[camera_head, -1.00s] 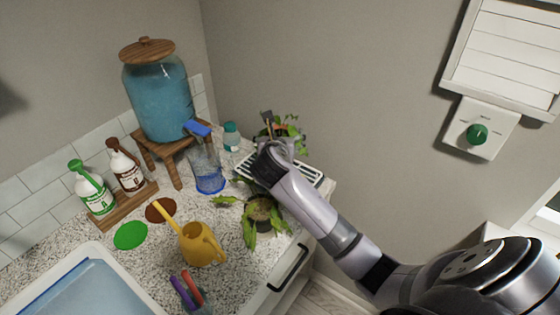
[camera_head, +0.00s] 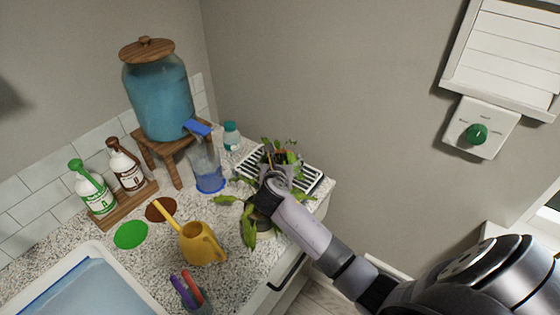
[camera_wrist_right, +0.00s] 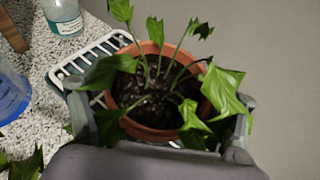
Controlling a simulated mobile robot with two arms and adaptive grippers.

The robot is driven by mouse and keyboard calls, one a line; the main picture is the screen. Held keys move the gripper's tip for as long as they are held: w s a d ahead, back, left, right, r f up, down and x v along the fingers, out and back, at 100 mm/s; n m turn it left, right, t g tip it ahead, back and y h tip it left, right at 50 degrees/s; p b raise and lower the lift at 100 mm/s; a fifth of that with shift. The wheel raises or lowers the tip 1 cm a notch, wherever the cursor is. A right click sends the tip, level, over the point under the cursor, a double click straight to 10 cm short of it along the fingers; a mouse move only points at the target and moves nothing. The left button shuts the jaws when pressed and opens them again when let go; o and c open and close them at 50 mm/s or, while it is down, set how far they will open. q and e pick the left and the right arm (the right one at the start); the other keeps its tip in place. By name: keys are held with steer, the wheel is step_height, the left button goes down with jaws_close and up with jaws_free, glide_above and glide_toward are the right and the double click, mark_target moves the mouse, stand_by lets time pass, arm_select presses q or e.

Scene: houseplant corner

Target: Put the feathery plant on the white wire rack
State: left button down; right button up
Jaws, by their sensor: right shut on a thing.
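The feathery plant (camera_head: 284,150), with lobed green leaves, is held by my right gripper (camera_head: 274,182) over the white wire rack (camera_head: 313,180). In the right wrist view its terracotta pot (camera_wrist_right: 119,98) sits between the two grey fingers of the gripper (camera_wrist_right: 163,118), which are shut on it. The pot looks upright, and the rack (camera_wrist_right: 82,62) shows behind and to the left of it. My gripper and the leaves hide the pot's base, so I cannot tell whether it touches the rack. My left gripper is not in view.
A broad-leaved plant (camera_head: 249,230) stands close in front of the rack, partly behind my right arm. A wall rises behind the rack.

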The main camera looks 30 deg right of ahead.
steer(key=o, duration=1.8)
steer(key=shift+f, duration=0.1)
steer(key=shift+c, duration=0.2)
steer(key=shift+a, duration=0.1)
steer(key=b+v, duration=0.1)
steer(key=v, duration=1.1)
